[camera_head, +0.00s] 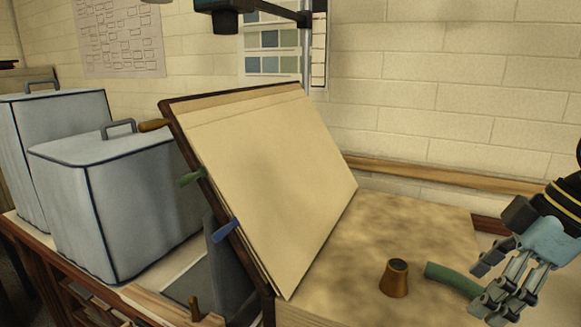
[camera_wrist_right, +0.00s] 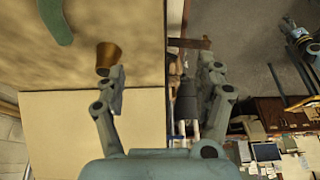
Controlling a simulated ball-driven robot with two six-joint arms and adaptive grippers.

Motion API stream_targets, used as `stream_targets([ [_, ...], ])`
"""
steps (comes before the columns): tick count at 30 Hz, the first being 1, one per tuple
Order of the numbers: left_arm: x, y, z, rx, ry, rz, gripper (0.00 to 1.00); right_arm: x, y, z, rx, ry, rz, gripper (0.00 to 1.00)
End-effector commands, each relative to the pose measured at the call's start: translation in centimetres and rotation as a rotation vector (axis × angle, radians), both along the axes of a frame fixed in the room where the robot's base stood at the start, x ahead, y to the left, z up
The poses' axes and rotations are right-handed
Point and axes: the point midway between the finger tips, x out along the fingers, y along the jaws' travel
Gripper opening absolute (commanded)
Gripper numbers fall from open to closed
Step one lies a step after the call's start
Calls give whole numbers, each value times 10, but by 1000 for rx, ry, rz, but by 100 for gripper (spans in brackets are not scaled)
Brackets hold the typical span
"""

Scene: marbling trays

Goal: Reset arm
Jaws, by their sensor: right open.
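My right gripper (camera_head: 485,290) is at the right edge of the head view, above the right part of the worktop. Its fingers are apart and nothing is held between them. In the right wrist view the open fingers (camera_wrist_right: 163,77) spread to either side. A small brown tapered cup (camera_head: 394,278) stands on the worktop to the left of the gripper. It also shows in the right wrist view (camera_wrist_right: 107,57), near the left fingertip. A green curved piece (camera_head: 453,277) lies between cup and gripper, partly hidden behind the fingers. My left gripper is not in view.
Two grey-blue covered boxes (camera_head: 140,210) (camera_head: 75,115) stand left. The mottled worktop (camera_head: 415,225) behind the cup is clear.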

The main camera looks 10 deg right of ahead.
Motion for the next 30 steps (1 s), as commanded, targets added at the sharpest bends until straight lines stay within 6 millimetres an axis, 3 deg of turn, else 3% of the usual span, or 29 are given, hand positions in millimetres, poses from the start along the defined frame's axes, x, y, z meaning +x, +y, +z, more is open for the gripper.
stream_targets([
  [1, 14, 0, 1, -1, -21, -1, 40, 0, 0, 0, 0, 0, 0, 70],
  [4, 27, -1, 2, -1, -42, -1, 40, -8, 6, -11, -5, 9, -38, 70],
  [14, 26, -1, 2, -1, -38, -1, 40, -42, 26, -47, -32, 29, -224, 70],
  [21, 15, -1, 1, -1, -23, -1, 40, -83, 38, -72, -58, 37, -453, 70],
  [30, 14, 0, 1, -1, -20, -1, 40, -140, 38, -81, -100, 32, -789, 70],
])
